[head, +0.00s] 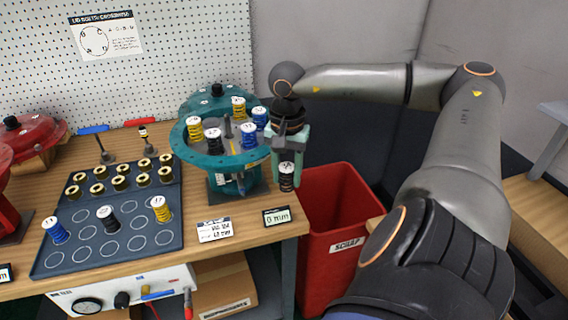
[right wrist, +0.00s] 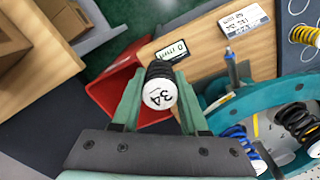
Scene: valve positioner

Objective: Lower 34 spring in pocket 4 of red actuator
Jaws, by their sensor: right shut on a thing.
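The 34 spring (head: 287,178) is black with a white top marked 34. My right gripper (head: 288,163) is shut on it, and it hangs below the fingers, just right of the teal actuator. In the right wrist view the spring's marked top (right wrist: 159,94) faces the camera between the fingers (right wrist: 160,100). A red actuator is only partly in view at the left edge, with its red body (head: 5,190) cut off by the frame; its pockets do not show. My left gripper is not in view.
The teal actuator (head: 214,182) holds several blue, yellow and black springs. A dark tray (head: 100,258) carries springs and brass parts. A red lid (head: 30,135) lies at the back left. The red scrap bin (head: 336,255) stands beside the table's right end.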

